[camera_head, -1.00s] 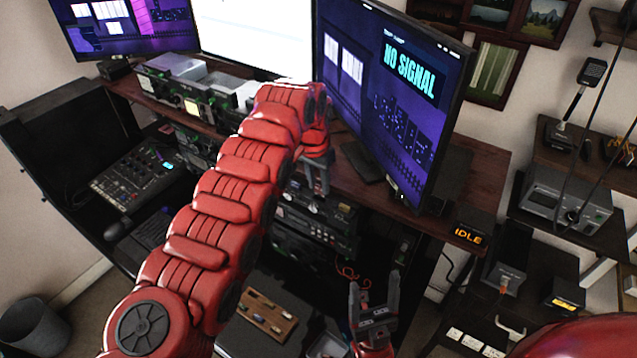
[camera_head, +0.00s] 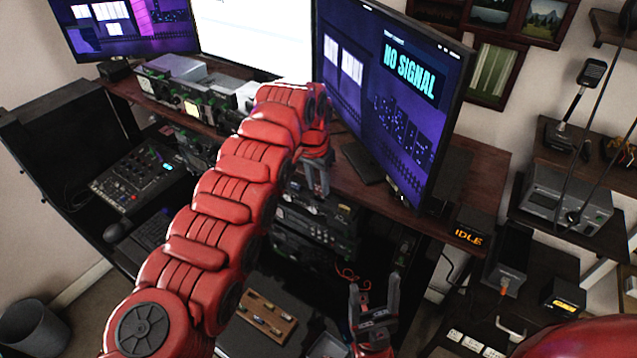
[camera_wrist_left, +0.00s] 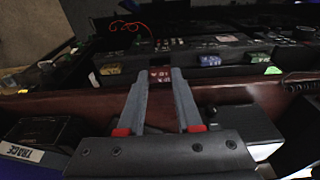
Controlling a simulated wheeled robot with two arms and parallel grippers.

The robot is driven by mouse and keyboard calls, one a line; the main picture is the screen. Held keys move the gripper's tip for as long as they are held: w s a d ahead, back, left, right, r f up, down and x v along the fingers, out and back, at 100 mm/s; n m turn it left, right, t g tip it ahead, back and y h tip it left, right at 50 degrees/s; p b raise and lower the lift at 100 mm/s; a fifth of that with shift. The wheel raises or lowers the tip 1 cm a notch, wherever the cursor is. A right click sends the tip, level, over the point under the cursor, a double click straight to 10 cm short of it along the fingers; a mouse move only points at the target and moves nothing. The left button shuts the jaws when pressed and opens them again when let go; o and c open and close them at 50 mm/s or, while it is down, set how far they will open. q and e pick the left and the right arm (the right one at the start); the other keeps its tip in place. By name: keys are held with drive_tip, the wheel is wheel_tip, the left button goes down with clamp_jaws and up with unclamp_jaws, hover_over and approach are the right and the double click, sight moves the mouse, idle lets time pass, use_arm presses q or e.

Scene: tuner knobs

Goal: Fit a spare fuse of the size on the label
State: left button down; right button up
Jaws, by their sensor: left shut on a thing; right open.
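My left gripper (camera_head: 318,188) is at the front of the black rack equipment (camera_head: 325,222), under the desk's edge. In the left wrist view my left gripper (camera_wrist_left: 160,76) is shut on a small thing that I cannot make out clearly. A small dark red label (camera_wrist_left: 160,76) with pale characters shows between its fingertips, too small to read surely. A wooden holder (camera_head: 265,315) with several small pieces, perhaps fuses, lies low in the head view, right of my left arm. My right gripper (camera_head: 374,285) is open and empty, right of the holder.
The wooden desk (camera_head: 470,190) carries monitors, one reading NO SIGNAL (camera_head: 411,72), and a box marked IDLE (camera_head: 468,236). A mixer (camera_head: 130,182) is at the left. Orange wires (camera_head: 350,275) hang under the desk. Dark devices (camera_head: 505,265) stand at the right.

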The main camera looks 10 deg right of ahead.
use_arm(q)
drive_tip(key=shift+f+b, duration=1.15)
drive_tip(key=shift+f, duration=0.35)
drive_tip(key=c, duration=0.5)
unclamp_jaws()
drive_tip(key=shift+r, duration=0.1)
drive_tip(key=shift+r, duration=0.2)
drive_tip(key=r, duration=0.2)
drive_tip(key=r+b, duration=0.1)
drive_tip(key=r, duration=0.4)
drive_tip(key=shift+s+a+b, duration=0.25)
drive_tip(key=shift+s+b, duration=0.1)
wheel_tip(320, 180, up, 10)
drive_tip(key=p, duration=0.5)
hover_over(319, 188)
drive_tip(key=s+a, duration=0.2)
drive_tip(key=shift+w+f, duration=0.1)
drive_tip(key=shift+w, duration=0.05)
drive_tip(key=shift+f+b, duration=0.1)
drive_tip(key=shift+b, duration=0.2)
